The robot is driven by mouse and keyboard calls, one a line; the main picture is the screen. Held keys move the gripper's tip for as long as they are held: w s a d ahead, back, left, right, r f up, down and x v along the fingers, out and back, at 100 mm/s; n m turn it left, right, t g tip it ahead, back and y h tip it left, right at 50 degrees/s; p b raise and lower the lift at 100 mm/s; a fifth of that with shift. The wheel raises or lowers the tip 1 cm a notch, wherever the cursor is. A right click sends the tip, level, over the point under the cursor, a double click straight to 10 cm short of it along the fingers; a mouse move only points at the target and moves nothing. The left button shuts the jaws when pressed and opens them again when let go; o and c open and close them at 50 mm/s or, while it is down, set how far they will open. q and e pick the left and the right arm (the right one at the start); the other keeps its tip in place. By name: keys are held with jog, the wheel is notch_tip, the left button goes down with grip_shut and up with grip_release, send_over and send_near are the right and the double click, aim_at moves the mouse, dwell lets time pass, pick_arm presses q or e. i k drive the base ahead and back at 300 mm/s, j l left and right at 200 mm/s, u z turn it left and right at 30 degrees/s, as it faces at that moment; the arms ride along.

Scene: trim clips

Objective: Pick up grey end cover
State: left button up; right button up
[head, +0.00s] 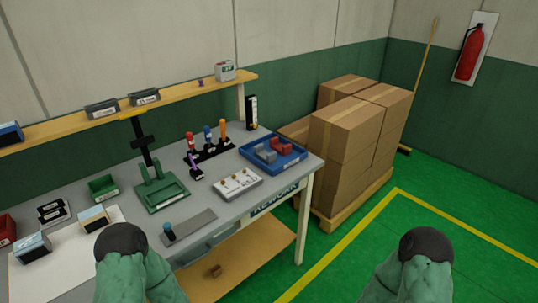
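A blue tray (305,155) sits at the right end of the grey workbench. In it lie grey pieces (266,155) on the left and red pieces (283,145) on the right. The grey pieces look like the grey end cover, but they are too small to tell their exact shape or number. My two green arms with dark rounded ends rise from the bottom edge, one at the left in front of the bench and one at the right over the floor. Neither gripper's fingers show.
A white board with brass knobs (237,184), a rack of coloured-handled tools (210,151) and a green press (162,194) stand near the tray. A grey plate (194,226) lies at the bench front. Cardboard boxes (345,150) stand beyond the bench's right end. The right floor is clear.

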aim_at(36, 245)
jog(key=u, duration=1.95)
